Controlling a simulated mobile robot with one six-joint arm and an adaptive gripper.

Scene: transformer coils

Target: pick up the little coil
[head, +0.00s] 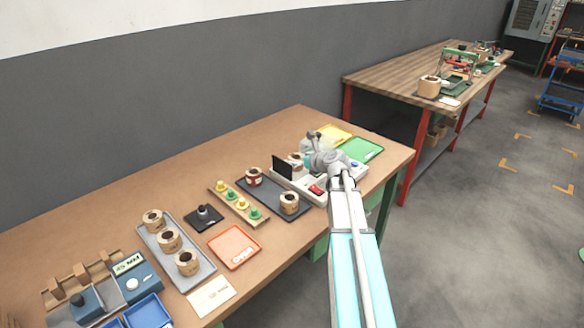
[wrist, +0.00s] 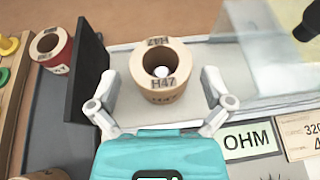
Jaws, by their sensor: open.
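A small tan coil (wrist: 163,92) marked H47, with a dark central hole and something pale inside it, stands upright on the pale plate of a meter in the wrist view. In the head view this coil (head: 295,159) is partly hidden by my gripper (head: 311,152). In the wrist view my gripper (wrist: 160,98) is open, its two fingers spread at the left and right of the coil's near side. I cannot tell whether they touch it.
A black upright panel (wrist: 88,80) stands left of the coil, and a clear sheet (wrist: 245,70) right of it. A red-banded coil (head: 253,177) and another coil (head: 289,203) sit on a dark tray. Several coils stand on a grey tray (head: 203,272) farther left.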

